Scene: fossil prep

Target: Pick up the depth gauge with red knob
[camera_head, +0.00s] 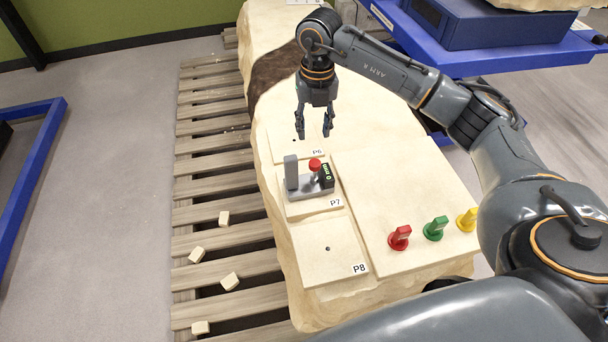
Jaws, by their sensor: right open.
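The depth gauge (308,185) stands on the pad marked P7, on the pale stone block. It has a grey base, an upright grey plate at its left, a red knob (315,164) and a dark display with green digits at its right. My right gripper (314,133) points down with its two fingers apart and nothing between them. It shows just beyond the gauge in the picture, over the pad marked P6, apart from the gauge. My left gripper is not in view.
Red (400,237), green (435,228) and yellow (467,219) markers stand at the block's right. Pad P8 (325,262) holds only a small hole. Beige chips lie on the wooden pallet (215,190) at the left. A blue cart (470,55) stands at the upper right.

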